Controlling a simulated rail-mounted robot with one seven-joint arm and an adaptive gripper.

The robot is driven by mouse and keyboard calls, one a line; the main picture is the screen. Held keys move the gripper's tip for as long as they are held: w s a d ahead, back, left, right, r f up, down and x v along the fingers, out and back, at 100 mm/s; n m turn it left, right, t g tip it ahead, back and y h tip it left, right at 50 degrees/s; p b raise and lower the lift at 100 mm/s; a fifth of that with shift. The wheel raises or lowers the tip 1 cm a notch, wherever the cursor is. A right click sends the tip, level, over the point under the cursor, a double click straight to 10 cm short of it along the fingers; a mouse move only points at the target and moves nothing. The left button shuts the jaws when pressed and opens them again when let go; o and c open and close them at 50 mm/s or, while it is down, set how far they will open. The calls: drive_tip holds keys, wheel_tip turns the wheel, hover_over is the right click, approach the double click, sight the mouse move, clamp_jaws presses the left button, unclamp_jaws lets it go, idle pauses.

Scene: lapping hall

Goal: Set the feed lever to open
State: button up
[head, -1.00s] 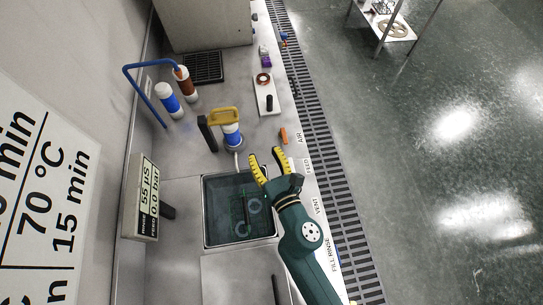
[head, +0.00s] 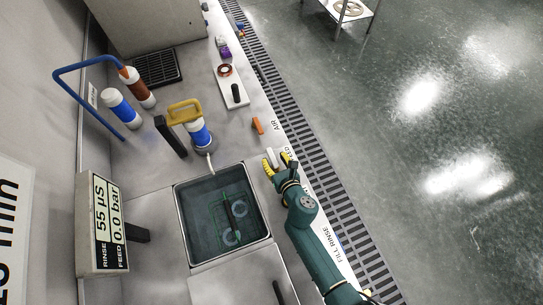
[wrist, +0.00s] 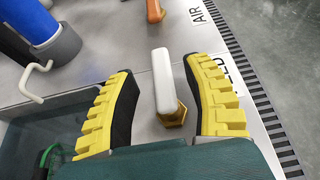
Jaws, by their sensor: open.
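The feed lever (wrist: 162,75) has a white handle on a brass-coloured base. In the wrist view it lies between the two yellow-padded fingers of my gripper (wrist: 161,72), which are open, with a gap on each side. The FEED label (wrist: 236,75) beside it is partly covered by the right finger. In the head view the white lever (head: 271,157) shows between the fingertips of my gripper (head: 277,163) at the counter's right side.
An orange lever (head: 257,125) stands by the AIR label, just beyond. A sunken basin (head: 182,215) lies to the left. Blue-white cylinders (head: 199,133) and a display reading 55 µS and 0.0 bar (head: 103,225) stand further left. A floor grating (head: 320,178) runs along the right.

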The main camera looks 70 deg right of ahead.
sight(271, 155)
drive_tip(key=x, duration=0.3)
drive_tip(key=shift+d+b, duration=0.1)
drive_tip(key=shift+b, duration=0.3)
drive_tip(key=shift+f, duration=0.1)
clamp_jaws()
